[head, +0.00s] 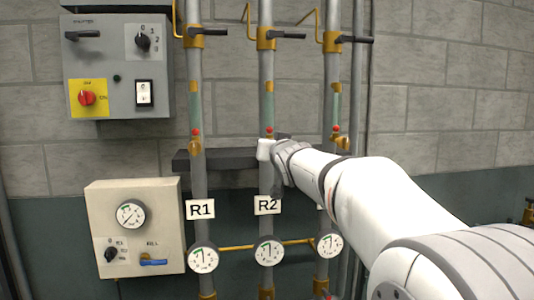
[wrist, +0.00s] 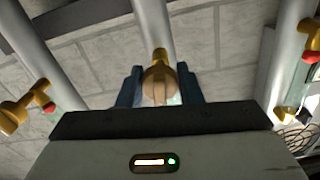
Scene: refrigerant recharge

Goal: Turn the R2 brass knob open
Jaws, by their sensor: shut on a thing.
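The R2 pipe (head: 268,180) is the middle of three upright pipes, with a white R2 label (head: 268,206) and a gauge (head: 269,251) low on it. My gripper (head: 266,149) is at the R2 pipe, just below a red spot, and covers the knob there in the head view. In the wrist view the R2 brass knob (wrist: 158,85) sits between the two blue-grey fingers of my gripper (wrist: 160,88), which is shut on it. The knob's flat grip looks roughly upright in that view.
The R1 pipe's brass knob (head: 195,147) is to the left and another brass knob (head: 341,142) is on the right pipe. Lever valves (head: 267,38) sit above. A grey switch box (head: 118,65) and a beige gauge box (head: 135,228) are on the left.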

